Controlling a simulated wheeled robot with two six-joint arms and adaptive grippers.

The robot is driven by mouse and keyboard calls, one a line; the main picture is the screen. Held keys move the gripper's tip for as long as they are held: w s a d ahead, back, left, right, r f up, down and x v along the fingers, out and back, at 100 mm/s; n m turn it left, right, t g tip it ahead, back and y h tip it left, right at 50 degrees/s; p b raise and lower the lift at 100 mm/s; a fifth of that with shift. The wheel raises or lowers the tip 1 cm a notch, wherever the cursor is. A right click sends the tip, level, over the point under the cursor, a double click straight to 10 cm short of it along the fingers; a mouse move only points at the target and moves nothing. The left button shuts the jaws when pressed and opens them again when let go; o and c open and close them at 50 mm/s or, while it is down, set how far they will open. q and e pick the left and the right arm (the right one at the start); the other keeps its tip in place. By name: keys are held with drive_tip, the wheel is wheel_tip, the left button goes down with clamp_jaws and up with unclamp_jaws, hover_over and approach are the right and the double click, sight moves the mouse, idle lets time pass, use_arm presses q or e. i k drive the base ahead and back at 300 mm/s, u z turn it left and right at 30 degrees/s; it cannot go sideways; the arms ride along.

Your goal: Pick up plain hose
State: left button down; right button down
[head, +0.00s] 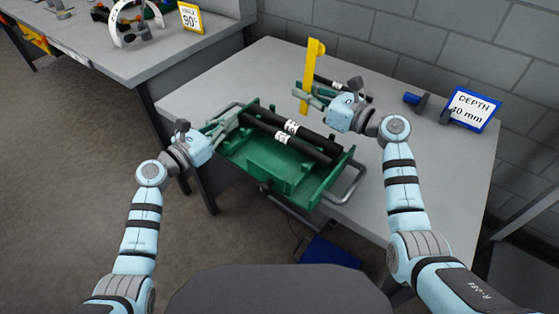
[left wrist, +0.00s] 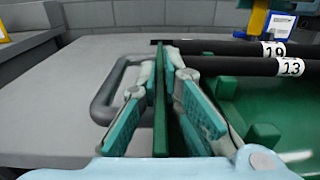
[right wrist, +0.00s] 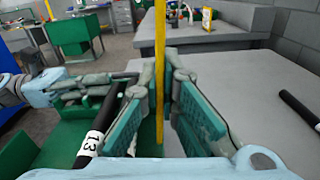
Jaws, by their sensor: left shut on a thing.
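Two labelled black hoses lie side by side in the green tray (head: 245,158): hose 19 (head: 318,138) and hose 13 (head: 312,151). My left gripper (head: 228,121) is shut on the tray's thin green wall (left wrist: 160,105) at its left end. My right gripper (head: 307,92) is shut on an upright yellow gauge bar (head: 309,70), above the table beyond the tray.
A blue-framed "DEPTH 40 mm" sign (head: 472,108) and a dark fitting with a blue end (head: 414,100) stand at the table's right. Another bench (head: 130,60) at the upper left bears a yellow-framed "90°" sign (head: 190,17).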

sight(334, 85)
drive_tip(key=z, duration=0.05)
drive_tip(key=k, duration=0.6)
drive_tip(key=z, duration=0.5)
drive_tip(key=i, duration=0.95)
drive_tip(key=u, duration=0.6)
